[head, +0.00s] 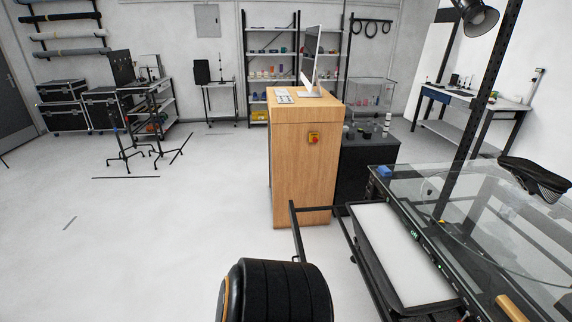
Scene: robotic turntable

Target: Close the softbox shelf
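The softbox shelf appears to be the black-framed tray (373,262) at the lower right. A flat white panel (398,250) lies in it. It stands out along the left side of the glass-topped turntable table (480,215). A thin black bar (297,236) reaches out from its far end toward the left. The near end of the shelf is cut off by the bottom edge of the picture. Neither of my grippers is in the head view.
A wooden cabinet (303,165) with a monitor (312,60) and a red button stands just beyond the shelf. A black upright post (485,85) rises at the table. Equipment stands (135,150) are at the back left. The floor at left is clear.

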